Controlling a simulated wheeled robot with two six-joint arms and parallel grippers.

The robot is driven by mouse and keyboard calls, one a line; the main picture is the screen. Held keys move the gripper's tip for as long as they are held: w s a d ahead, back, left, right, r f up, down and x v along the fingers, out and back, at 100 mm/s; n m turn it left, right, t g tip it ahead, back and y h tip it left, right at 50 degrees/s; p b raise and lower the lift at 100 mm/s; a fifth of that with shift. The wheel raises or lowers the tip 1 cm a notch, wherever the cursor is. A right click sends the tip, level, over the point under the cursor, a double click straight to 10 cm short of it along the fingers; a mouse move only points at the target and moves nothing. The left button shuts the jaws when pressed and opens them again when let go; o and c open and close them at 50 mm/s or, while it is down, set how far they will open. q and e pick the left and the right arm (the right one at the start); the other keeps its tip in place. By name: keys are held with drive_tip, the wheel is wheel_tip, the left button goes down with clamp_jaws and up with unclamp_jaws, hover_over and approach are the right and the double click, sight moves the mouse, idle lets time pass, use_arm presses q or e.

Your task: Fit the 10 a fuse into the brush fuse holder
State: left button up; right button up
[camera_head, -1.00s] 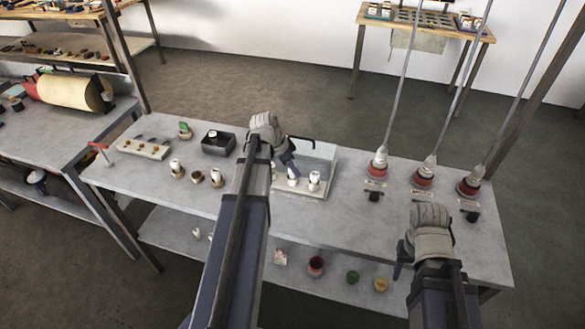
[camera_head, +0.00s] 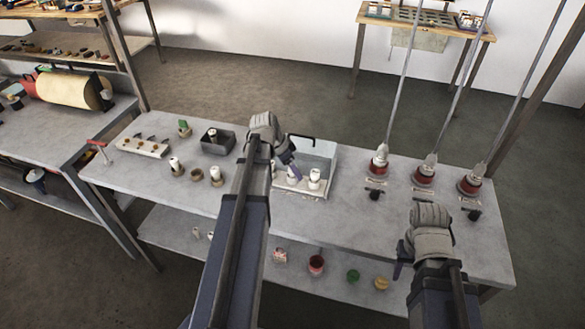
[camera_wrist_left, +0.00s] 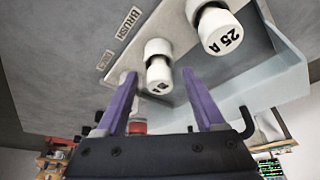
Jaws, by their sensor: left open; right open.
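The right fuse (camera_wrist_left: 220,30) reads 25 A. In the head view, my left gripper (camera_head: 290,168) is at the left fuse, open. Holder-like cups (camera_head: 197,174) stand left of the tray. My right gripper (camera_head: 401,262) is open, by the front edge.
Three red-based fittings with tall rods (camera_head: 423,175) stand on the right of the bench. A dark open box (camera_head: 222,148) and a pale block (camera_head: 143,147) lie at the back left. Coloured pots (camera_head: 316,264) stand on the lower shelf.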

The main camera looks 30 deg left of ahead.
use_arm(q)
drive_tip(key=shift+r, duration=0.15)
drive_tip(key=p+v, duration=0.7)
drive_tip(key=shift+r, duration=0.2)
drive_tip(key=shift+s, duration=0.1)
idle(0.4)
drive_tip(key=s+d+n+g+y, duration=0.1)
drive_tip(key=s+d, duration=0.3)
drive_tip(key=d, duration=0.6)
drive_tip(key=s+d+f+g+y, duration=0.1)
drive_tip(key=s+d, duration=0.4)
drive_tip(key=d, duration=0.6)
drive_tip(key=s+d+n+g+y, duration=0.1)
drive_tip(key=s+d, duration=0.4)
drive_tip(key=d, duration=0.6)
drive_tip(key=shift+f+n+g+y, duration=0.3)
drive_tip(key=shift+g+y, duration=0.1)
drive_tip(key=shift+g, duration=0.1)
drive_tip(key=shift+c, duration=0.3)
